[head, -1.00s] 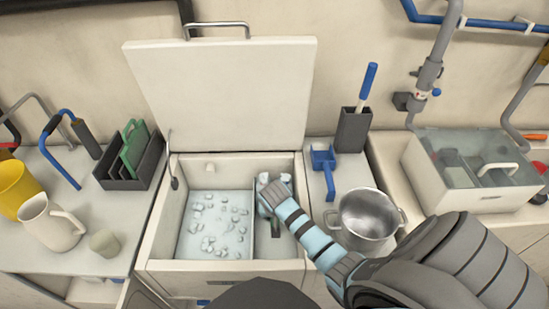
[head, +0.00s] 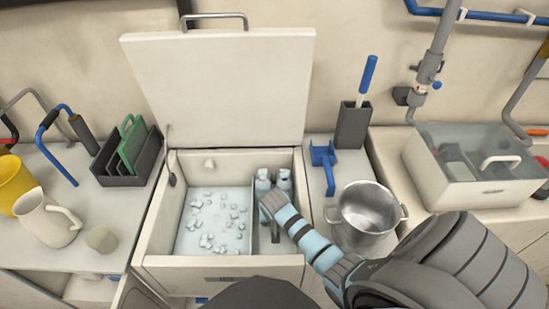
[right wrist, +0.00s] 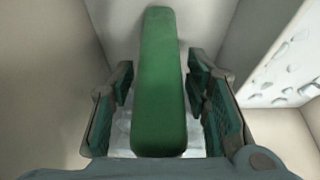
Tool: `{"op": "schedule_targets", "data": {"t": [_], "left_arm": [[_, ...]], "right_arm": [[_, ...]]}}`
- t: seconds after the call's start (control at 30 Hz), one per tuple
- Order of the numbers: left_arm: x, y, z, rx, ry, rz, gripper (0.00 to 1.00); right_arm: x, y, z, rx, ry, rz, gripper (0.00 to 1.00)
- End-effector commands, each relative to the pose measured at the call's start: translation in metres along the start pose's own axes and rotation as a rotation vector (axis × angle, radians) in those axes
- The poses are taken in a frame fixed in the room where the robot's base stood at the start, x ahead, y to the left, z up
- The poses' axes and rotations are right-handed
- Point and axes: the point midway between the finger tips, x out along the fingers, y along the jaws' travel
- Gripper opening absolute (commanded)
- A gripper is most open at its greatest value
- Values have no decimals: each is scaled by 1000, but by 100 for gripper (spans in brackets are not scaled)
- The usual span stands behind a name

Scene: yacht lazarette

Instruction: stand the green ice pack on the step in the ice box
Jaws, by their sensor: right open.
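The open ice box (head: 220,262) stands at the middle of the head view. Its left compartment holds loose ice; my right gripper (head: 270,208) reaches down into its narrow right compartment. In the right wrist view the green ice pack (right wrist: 160,90) is on edge between the two fingers of my right gripper (right wrist: 162,72). The fingers are open, with a gap on each side of the pack. The pack's underside is hidden, so I cannot tell whether it rests on the step. The step is not clearly visible. My left gripper is out of view.
Two pale bottles (head: 284,180) stand at the back of the right compartment. The raised lid (head: 220,85) is behind the box. A steel pot (head: 366,212) and blue scoop (head: 325,160) are to the right. A rack (head: 140,170) with a green board is left.

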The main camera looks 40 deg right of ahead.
Motion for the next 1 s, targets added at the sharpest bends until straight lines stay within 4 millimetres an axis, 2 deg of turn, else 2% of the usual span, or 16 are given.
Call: {"op": "schedule_targets", "data": {"t": [0.17, 0.4, 0.6, 0.73, 1.0], "left_arm": [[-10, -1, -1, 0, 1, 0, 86], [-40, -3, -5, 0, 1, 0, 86], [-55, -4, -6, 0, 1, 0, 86], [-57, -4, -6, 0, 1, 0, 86], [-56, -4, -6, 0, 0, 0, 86]], "right_arm": [[-16, 0, -2, 0, 1, -1, 43], [-76, 0, -3, 0, 2, -1, 43], [-114, 0, -2, 0, 1, -1, 43], [-122, 0, -2, 0, 0, 0, 43], [-122, 0, -1, 0, 0, 1, 43]]}}
